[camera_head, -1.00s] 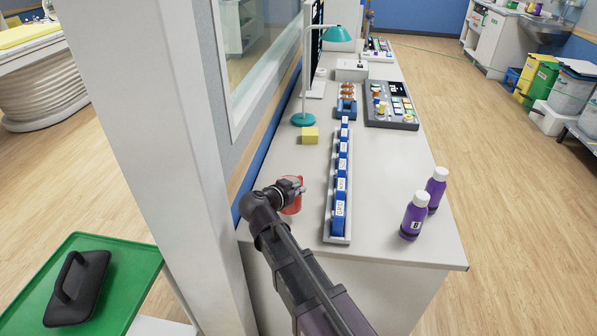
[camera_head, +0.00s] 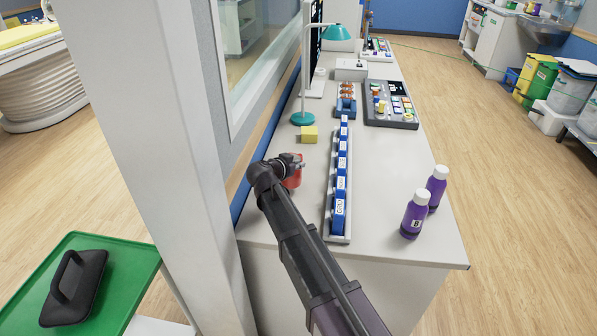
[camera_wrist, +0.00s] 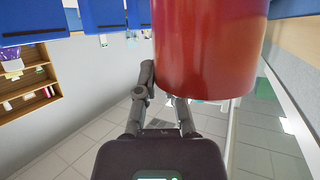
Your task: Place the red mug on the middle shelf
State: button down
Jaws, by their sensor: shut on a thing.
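The red mug (camera_head: 293,179) is at the left part of the long white desk, partly hidden behind my arm. It also shows large at the top of the wrist view (camera_wrist: 208,50). My gripper (camera_head: 289,167) is shut on the mug; its fingers also show in the wrist view (camera_wrist: 163,88). I cannot tell whether the mug is clear of the desk top. A wooden shelf unit (camera_wrist: 26,92) with small items on its boards is at the left of the wrist view. I cannot tell which board is the middle one.
A row of blue bins (camera_head: 341,185) stands just right of the mug. A yellow block (camera_head: 309,134) and a teal lamp (camera_head: 303,118) are beyond it. Purple bottles (camera_head: 415,215) stand near the right edge. A white pillar (camera_head: 165,140) is close on the left.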

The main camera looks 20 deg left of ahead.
aim_at(298, 171)
jog(key=shift+w+a, duration=0.15)
jog(key=shift+w, duration=0.1)
jog(key=shift+w+a+f+b, duration=0.1)
jog(key=shift+w+f+b, duration=0.1)
jog(key=shift+f+b, duration=0.25)
jog(key=shift+w+f+b, duration=0.2)
jog(key=shift+f+b, duration=1.2)
jog(key=c, duration=0.8)
grip_release()
jog(key=shift+o, duration=0.2)
